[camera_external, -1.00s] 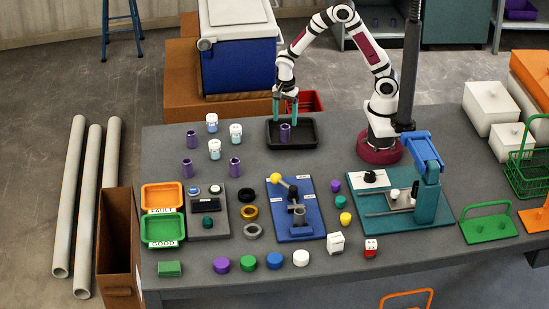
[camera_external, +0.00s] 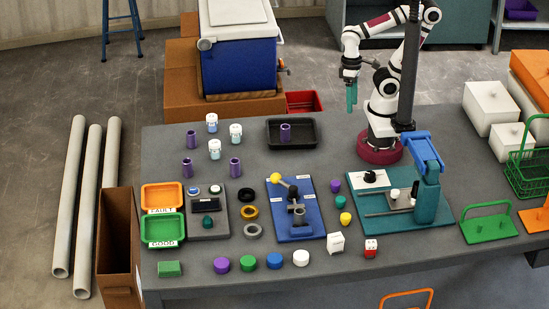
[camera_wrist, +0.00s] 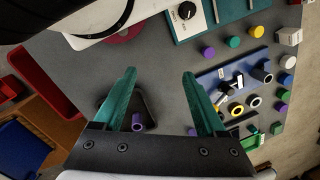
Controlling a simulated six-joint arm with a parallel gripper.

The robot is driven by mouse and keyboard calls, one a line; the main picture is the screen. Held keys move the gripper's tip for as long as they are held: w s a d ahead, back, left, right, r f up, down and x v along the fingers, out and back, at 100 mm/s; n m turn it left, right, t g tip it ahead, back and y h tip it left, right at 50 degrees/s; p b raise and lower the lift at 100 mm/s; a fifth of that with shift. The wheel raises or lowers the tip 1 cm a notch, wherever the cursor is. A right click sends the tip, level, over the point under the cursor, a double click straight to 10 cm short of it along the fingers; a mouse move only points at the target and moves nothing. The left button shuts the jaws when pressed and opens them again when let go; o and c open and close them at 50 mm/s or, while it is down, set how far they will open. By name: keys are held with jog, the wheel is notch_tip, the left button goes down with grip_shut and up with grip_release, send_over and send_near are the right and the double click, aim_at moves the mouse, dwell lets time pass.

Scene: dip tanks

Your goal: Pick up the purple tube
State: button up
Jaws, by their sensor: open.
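A purple tube (camera_external: 285,131) stands upright in the black tray (camera_external: 303,143) at the back of the table. In the wrist view my gripper (camera_wrist: 160,74) is open, with nothing held between the fingers.
The blue fixture board (camera_external: 308,229) and teal press station (camera_external: 425,210) fill the middle and right. A red bin (camera_external: 304,102) stands behind the tray. The grey table is clear between tray and blue board.

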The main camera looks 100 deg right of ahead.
jog(key=shift+o, duration=0.4)
jog(key=w+r+n, duration=0.4)
jog(key=w+n, duration=0.3)
jog(key=w, duration=0.5)
jog(key=n+h, duration=0.2)
jog(key=n, duration=1.8)
send_over(236, 164)
jog(key=d, duration=0.2)
notch_tip(236, 164, down, 9)
jog(key=shift+n, duration=0.3)
notch_tip(236, 164, down, 16)
jog(key=shift+a+r, duration=0.1)
grip_shut()
